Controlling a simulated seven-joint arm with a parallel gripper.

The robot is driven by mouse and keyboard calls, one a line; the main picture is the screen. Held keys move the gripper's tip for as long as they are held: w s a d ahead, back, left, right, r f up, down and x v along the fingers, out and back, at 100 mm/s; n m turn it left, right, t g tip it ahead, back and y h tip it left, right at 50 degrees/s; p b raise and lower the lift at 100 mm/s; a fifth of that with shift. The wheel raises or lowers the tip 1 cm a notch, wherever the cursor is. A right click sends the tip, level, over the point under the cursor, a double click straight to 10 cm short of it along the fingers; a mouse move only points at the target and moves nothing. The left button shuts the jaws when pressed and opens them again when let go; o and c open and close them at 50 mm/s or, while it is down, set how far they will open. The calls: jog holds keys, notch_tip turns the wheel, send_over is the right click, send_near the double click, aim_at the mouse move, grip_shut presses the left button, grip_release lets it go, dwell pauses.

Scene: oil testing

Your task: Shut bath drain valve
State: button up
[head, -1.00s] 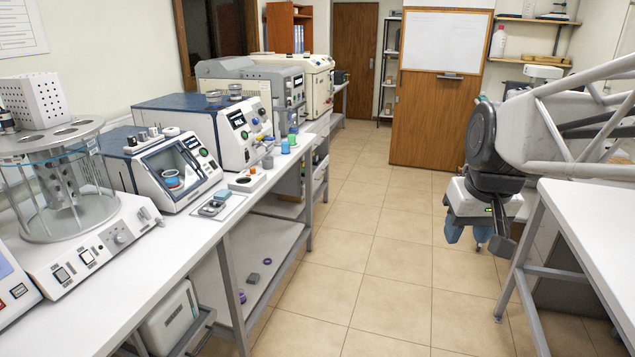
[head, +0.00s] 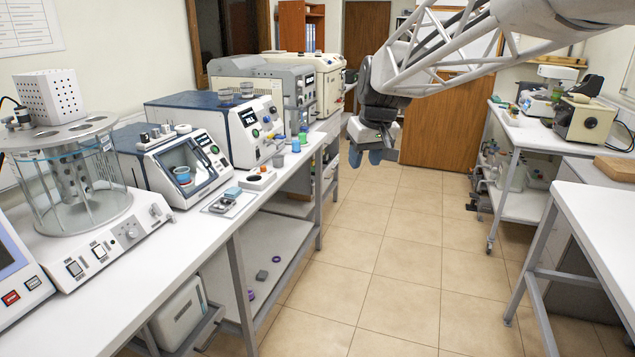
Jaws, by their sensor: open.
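The glass bath (head: 75,195) stands on a white base (head: 105,250) at the left of the long bench, with a perforated block on its lid. A small fitting (head: 157,211) sticks out at the right end of the base; I cannot tell whether it is the drain valve or how it is set. My gripper (head: 367,157), with blue fingers, hangs open and empty over the aisle at mid-picture. It is well to the right of the bath and apart from everything.
The bench (head: 190,265) holds a row of instruments, with a tray (head: 232,203) near its front edge. The tiled floor (head: 385,260) is clear. A white table (head: 600,215) stands at the right, and a side bench (head: 515,130) with instruments stands behind it.

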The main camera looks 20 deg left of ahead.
jog(key=w+a+f+n, duration=0.1)
jog(key=w+a, duration=0.2)
jog(key=a, duration=0.6)
jog(key=w+a+f+n, duration=0.2)
jog(key=w+a, duration=0.1)
jog(key=a, duration=0.6)
jog(key=n+g+y, duration=0.2)
jog(key=n, duration=0.5)
send_near(156, 206)
notch_tip(156, 206, down, 2)
jog(key=shift+w+a+f, duration=0.15)
jog(key=shift+w+a, duration=0.05)
jog(key=shift+a, duration=0.25)
jog(key=shift+f, duration=0.15)
jog(key=shift+x, duration=3.75)
jog(key=shift+s, duration=0.1)
jog(key=shift+c, duration=0.3)
